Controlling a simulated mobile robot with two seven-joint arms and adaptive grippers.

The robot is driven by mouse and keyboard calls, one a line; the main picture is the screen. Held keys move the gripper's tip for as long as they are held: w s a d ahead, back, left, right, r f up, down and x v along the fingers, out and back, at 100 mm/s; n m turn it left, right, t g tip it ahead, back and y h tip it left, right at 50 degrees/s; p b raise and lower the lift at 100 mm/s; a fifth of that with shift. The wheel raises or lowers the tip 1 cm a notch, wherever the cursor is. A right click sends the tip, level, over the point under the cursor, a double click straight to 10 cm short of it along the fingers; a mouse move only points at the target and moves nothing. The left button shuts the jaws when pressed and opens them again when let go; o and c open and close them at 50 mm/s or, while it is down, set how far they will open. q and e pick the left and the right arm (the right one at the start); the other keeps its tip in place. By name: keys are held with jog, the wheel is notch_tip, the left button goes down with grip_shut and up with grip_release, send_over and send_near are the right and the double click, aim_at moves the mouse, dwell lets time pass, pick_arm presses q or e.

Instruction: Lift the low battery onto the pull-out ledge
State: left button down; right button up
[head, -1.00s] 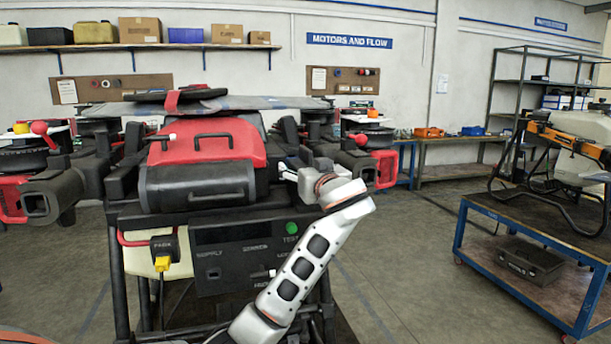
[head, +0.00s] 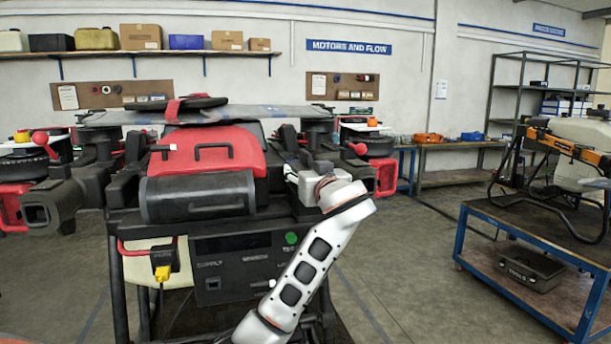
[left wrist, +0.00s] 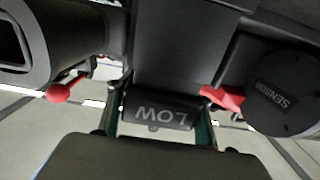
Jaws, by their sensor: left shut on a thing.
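In the left wrist view a dark block marked LOW (left wrist: 160,112), the low battery, sits between the two teal-edged fingers of my left gripper (left wrist: 158,128). The gripper is shut on it. The label reads upside down, and dark drone parts are just above the block. In the head view my left gripper (head: 303,182) is at the right side of the drone's red body (head: 210,150), at the end of my white arm. The battery is hidden there. I cannot make out the pull-out ledge for certain. My right gripper is not in view.
The drone rests on a dark stand with a control panel (head: 243,265) and a yellow plug (head: 162,272). A red ball-ended lever (left wrist: 58,93) and a round sensor (left wrist: 288,94) are close to the gripper. A blue-framed cart (head: 540,235) stands right, with open floor between.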

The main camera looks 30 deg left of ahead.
aim_at(305, 151)
pick_arm(q)
notch_tip(305, 151, up, 5)
jog(key=shift+f+p, duration=0.1)
jog(key=shift+p, duration=0.8)
jog(key=shift+r, duration=0.4)
jog(key=s+d+b, duration=0.1)
jog(key=s+d, duration=0.3)
jog(key=s, duration=0.3)
jog(key=s+d+r+b, duration=0.1)
jog(key=s+d, duration=0.4)
jog(key=s, duration=0.3)
jog(key=shift+s+d, duration=0.15)
jog(key=shift+d, duration=0.15)
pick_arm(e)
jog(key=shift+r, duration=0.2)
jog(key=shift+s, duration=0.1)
